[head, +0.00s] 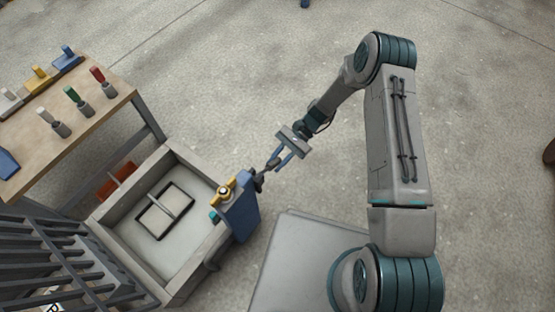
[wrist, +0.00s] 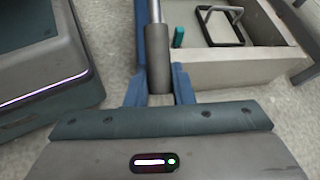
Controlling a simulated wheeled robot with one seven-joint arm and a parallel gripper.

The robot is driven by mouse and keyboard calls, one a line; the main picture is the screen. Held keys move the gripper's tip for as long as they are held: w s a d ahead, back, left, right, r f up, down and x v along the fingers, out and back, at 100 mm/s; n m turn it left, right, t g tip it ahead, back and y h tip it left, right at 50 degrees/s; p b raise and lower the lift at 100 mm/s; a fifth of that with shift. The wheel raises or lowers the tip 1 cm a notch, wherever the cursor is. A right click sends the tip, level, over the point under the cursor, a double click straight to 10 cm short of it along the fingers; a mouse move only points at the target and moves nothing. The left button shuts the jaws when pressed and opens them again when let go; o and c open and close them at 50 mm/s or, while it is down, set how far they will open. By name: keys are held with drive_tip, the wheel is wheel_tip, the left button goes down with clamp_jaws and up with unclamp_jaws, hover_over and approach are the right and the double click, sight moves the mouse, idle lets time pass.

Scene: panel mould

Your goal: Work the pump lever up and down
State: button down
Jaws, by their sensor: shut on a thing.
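The pump lever is a dark grip on a thin rod, reaching out from the blue pump body (head: 241,213) at the right wall of the mould. My gripper (head: 273,164) is at the lever's outer end in the head view. In the wrist view the lever (wrist: 158,62) runs up from between the two blue fingers of my gripper (wrist: 159,92), which are shut on its grey cylindrical grip. A yellow part with a round knob (head: 225,191) sits on top of the pump body. The lever's far joint is partly hidden in the wrist view.
The shallow grey mould (head: 185,166) holds a dark frame with a handle (head: 163,211). A wooden bench (head: 107,103) with several coloured-handled tools stands behind left. A dark slatted rack (head: 60,262) is at front left. Open concrete floor lies beyond my gripper.

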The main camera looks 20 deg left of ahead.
drive_tip(key=c, duration=1.3)
unclamp_jaws()
drive_tip(key=shift+f, duration=0.2)
drive_tip(key=shift+o, duration=0.2)
drive_tip(key=shift+r, duration=0.1)
drive_tip(key=p+v, duration=0.4)
drive_tip(key=v, duration=0.9)
drive_tip(key=shift+w+d, duration=0.25)
drive_tip(key=shift+r, duration=0.15)
